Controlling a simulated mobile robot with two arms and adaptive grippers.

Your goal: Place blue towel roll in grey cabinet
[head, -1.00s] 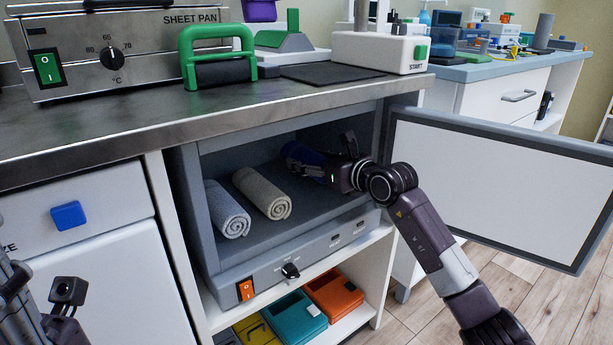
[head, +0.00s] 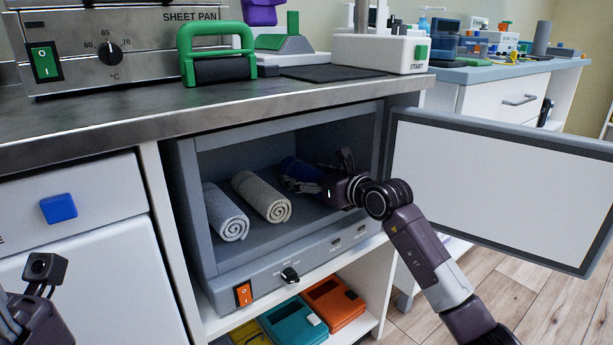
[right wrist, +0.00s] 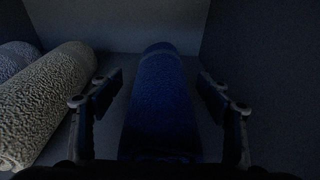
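The blue towel roll (head: 296,168) lies on the floor of the grey cabinet (head: 187,215), to the right of two other rolls. It is partly hidden by my right gripper (head: 318,172), which reaches in through the open front. In the right wrist view the blue roll (right wrist: 160,105) lies between the two fingers of my right gripper (right wrist: 160,98), with a gap on each side. The right gripper is open. My left gripper (head: 38,290) is partly in view at the bottom left, outside the cabinet; its fingers do not show clearly.
A light grey roll (head: 226,212) and a beige roll (head: 262,196) lie left in the cabinet; the beige one also shows in the wrist view (right wrist: 52,98). The cabinet door (head: 500,185) stands open to the right. A metal worktop (head: 130,122) runs above.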

